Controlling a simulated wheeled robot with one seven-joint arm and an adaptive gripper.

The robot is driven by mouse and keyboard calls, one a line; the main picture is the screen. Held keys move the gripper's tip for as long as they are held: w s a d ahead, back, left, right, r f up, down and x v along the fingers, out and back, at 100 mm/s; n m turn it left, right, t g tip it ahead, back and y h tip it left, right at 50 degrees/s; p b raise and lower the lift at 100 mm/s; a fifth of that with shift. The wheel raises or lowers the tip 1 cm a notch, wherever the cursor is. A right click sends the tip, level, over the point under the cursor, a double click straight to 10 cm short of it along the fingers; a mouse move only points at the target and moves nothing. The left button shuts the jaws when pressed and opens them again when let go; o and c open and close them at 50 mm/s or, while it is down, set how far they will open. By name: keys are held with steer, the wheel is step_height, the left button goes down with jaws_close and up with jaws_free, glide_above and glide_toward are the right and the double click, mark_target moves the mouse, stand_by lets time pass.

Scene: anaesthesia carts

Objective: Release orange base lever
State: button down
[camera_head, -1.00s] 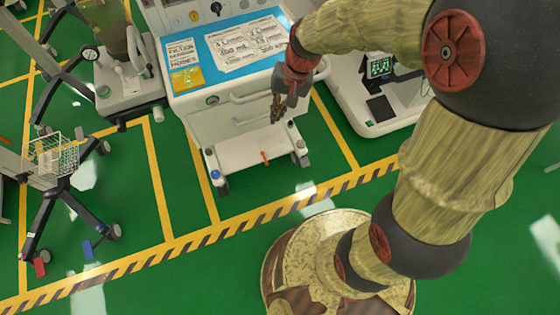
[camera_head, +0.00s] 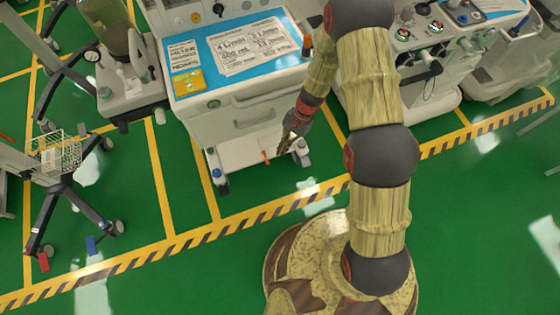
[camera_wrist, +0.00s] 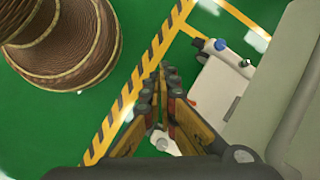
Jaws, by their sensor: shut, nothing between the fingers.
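The small orange base lever (camera_head: 266,157) stands up from the white base platform (camera_head: 238,164) of the middle anaesthesia cart. My gripper (camera_head: 283,147) is just right of the lever in the head view, pointing down near the platform's right part. I see no contact between them. In the wrist view my gripper (camera_wrist: 168,76) is shut and empty, its fingers together over the green floor beside the platform (camera_wrist: 222,88).
The cart body (camera_head: 245,112), with a front handle, stands above the platform. An orange upright piece (camera_head: 307,45) shows near the cart's top right. A wire basket stand (camera_head: 55,158) is at left. Another white cart (camera_head: 430,70) is at right. Green floor in front is clear.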

mark_target(266, 158)
steer(key=w+d+f+m+t, duration=0.1)
steer(key=w+f+m, duration=0.2)
steer(key=f, duration=0.6)
steer(key=w+d+f+m+t+h, duration=0.1)
steer(key=w+f+m, duration=0.1)
steer(key=f+m, duration=0.3)
steer(key=w+d+f+m+t+p, duration=0.1)
steer(key=w+f+m, duration=0.2)
steer(key=f, duration=1)
steer(key=shift+w+d+f+m+t+h, duration=0.15)
steer(key=shift+w+d+m+t+h, duration=0.25)
steer(key=shift+m, duration=0.3)
steer(key=w+a+f+b, duration=0.1)
steer(key=a+f+b, duration=0.5)
steer(key=f, duration=0.3)
steer(key=shift+a+f, duration=0.15)
steer(key=shift+f, duration=0.25)
